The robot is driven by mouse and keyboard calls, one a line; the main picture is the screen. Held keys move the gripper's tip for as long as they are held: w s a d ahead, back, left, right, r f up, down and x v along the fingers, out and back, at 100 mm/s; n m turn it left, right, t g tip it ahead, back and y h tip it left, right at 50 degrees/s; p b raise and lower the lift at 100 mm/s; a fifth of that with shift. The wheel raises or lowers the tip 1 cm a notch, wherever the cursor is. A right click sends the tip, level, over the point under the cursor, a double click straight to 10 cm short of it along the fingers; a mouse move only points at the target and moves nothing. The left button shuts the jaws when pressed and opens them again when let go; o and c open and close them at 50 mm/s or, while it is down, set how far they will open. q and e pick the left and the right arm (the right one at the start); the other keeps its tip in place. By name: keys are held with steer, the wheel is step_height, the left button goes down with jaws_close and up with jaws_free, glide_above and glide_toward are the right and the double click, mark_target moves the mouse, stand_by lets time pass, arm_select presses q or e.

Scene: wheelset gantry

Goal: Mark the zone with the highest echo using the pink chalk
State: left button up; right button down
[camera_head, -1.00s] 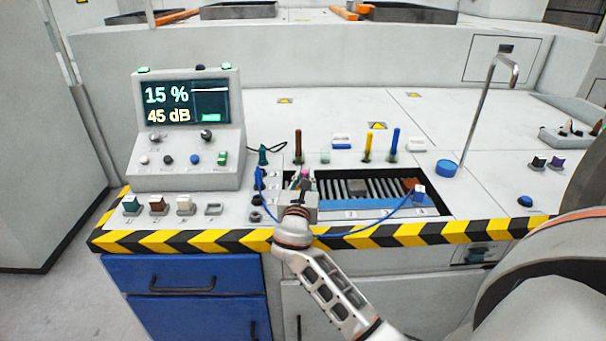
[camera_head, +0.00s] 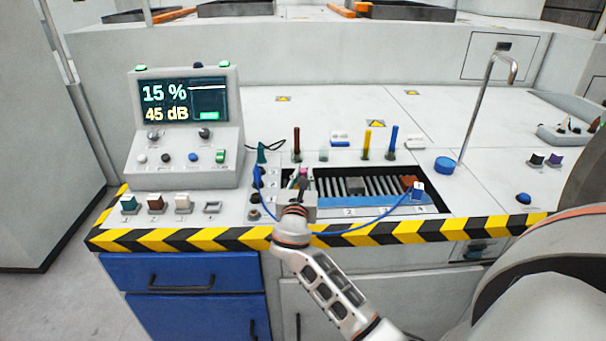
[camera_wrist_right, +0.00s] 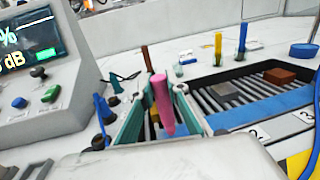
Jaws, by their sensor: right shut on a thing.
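My right gripper (camera_head: 304,178) is shut on the pink chalk (camera_wrist_right: 161,103), held upright between its green fingers in the right wrist view. A bit of pink shows at the fingertips in the head view. The gripper is at the left end of the roller tray (camera_head: 436,207). Numbered marks line the blue strip (camera_head: 368,203) at its front; 2 and 4 are readable, and the arm hides the left end. The display (camera_head: 180,101) reads 15 % and 45 dB. A blue-and-white probe block (camera_head: 417,191) with a blue cable sits by mark 4. My left gripper is not in view.
A grey block (camera_head: 355,186) and a brown block (camera_head: 408,181) lie on the rollers. Brown, yellow and blue sticks stand behind the tray. A blue round container (camera_head: 445,165) and a bent metal pole (camera_head: 481,110) stand right. The cable loops in front.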

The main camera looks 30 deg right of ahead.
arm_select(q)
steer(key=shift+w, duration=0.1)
arm_select(e)
steer(key=shift+f, duration=0.1)
steer(key=shift+f, duration=0.15)
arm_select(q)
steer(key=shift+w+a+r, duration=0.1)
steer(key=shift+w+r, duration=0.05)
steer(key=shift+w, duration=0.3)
arm_select(e)
steer(key=shift+f, duration=0.1)
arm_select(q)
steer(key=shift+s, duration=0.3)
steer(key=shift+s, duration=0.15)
arm_select(e)
steer(key=shift+s+d, duration=0.15)
steer(key=shift+d, duration=0.1)
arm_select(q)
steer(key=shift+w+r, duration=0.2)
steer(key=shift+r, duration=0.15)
arm_select(e)
steer(key=shift+s+d, duration=0.1)
steer(key=shift+d, duration=0.1)
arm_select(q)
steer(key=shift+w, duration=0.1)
